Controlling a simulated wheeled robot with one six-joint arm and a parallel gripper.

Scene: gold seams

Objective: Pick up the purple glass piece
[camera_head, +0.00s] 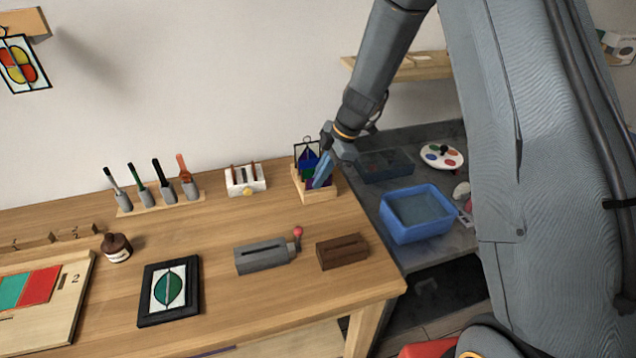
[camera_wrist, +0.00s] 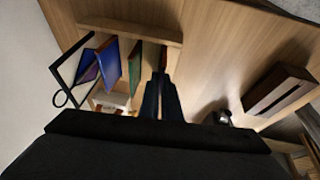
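A small wooden rack (camera_head: 318,195) stands at the back right of the table and holds upright glass pieces. A bit of purple glass (camera_head: 309,184) shows low in it, partly hidden by my gripper (camera_head: 322,172), which points down at the rack. In the wrist view, the rack (camera_wrist: 130,29) holds a blue piece (camera_wrist: 109,65) and a green piece (camera_wrist: 134,66). My gripper's fingers (camera_wrist: 159,78) are close together at the rack's right part, beside the green piece. A dark edge shows at the fingertips; I cannot tell whether glass is between them.
A black-framed blue and purple panel (camera_head: 307,154) stands behind the rack. A brown slotted block (camera_head: 342,252) and a grey slotted block (camera_head: 262,257) lie in front. A blue basin (camera_head: 416,214) is to the right on a lower grey surface. The tabletop between is clear.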

